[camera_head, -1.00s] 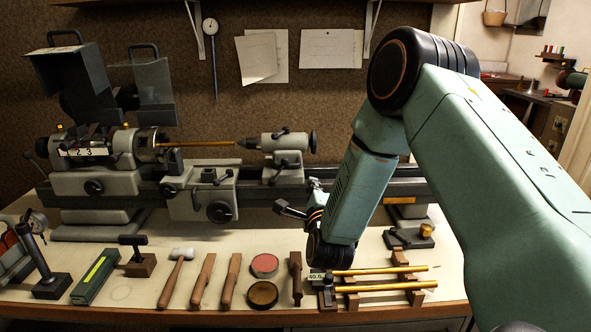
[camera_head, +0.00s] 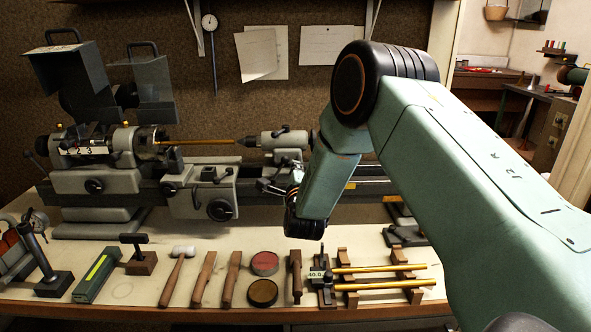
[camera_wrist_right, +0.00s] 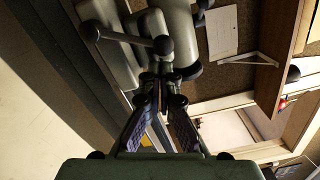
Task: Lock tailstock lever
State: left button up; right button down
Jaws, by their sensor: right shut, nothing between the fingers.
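The grey tailstock (camera_head: 268,141) stands on the lathe bed, with a small dark lever (camera_head: 283,130) on its top. My right gripper (camera_head: 264,185) is shut and empty, in front of the tailstock's base and below its body. In the right wrist view, the gripper's fingertips (camera_wrist_right: 162,82) are together, close to the grey tailstock casting (camera_wrist_right: 176,20). A lever with a dark ball end (camera_wrist_right: 162,45) lies just beyond the tips; I see no clear contact. My right forearm hides the right end of the tailstock in the head view. My left gripper is not in view.
The lathe carriage (camera_head: 200,192) with its handwheel is left of the gripper. Several hand tools, two round tins and brass rods (camera_head: 380,267) on wooden supports lie along the bench front. Bare bench top (camera_head: 250,230) lies below the lathe bed.

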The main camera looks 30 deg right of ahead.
jog(key=shift+a+r+n, duration=0.3)
jog(key=shift+r+n, duration=0.05)
jog(key=shift+n, duration=0.15)
jog(key=shift+w+r, duration=0.1)
jog(key=w+a+r+n, duration=0.2)
jog(key=w+a+n, duration=0.2)
jog(key=n, duration=0.6)
jog(key=shift+a+g+b, duration=0.3)
jog(key=shift+a+b, duration=0.05)
jog(key=shift+a, duration=0.95)
